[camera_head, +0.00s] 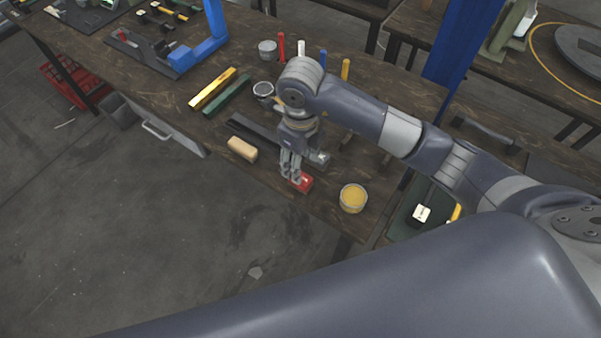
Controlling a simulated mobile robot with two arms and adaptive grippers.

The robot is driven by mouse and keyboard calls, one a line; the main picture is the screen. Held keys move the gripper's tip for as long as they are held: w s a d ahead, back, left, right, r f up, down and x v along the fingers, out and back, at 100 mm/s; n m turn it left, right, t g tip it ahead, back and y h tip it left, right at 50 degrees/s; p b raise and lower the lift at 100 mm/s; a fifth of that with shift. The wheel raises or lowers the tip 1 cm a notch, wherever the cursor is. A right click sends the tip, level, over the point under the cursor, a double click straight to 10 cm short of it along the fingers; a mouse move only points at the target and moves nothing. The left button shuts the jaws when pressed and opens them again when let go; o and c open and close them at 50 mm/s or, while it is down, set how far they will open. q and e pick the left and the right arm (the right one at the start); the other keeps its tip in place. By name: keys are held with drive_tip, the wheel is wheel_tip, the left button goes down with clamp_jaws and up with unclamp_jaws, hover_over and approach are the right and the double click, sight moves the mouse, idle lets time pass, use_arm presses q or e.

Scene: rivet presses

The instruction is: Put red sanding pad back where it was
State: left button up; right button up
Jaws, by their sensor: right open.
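The red sanding pad (304,184) lies near the front edge of the wooden workbench (330,204). My right gripper (291,176) points down at the pad's left end, with its fingers right at or just above it. The fingers are open; whether they touch the pad I cannot tell. The fingers hide part of the pad's left side. My left gripper is not in view.
A tan block (242,149) lies left of the gripper. A round tin with yellow content (353,198) stands right of the pad. Yellow (213,90) and green (227,97) bars lie further back. A blue press frame (205,50) stands at the back left.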

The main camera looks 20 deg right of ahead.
wheel_tip(320, 180, up, 5)
drive_tip(key=shift+b, duration=0.35)
drive_tip(key=shift+f, duration=0.1)
idle(0.3)
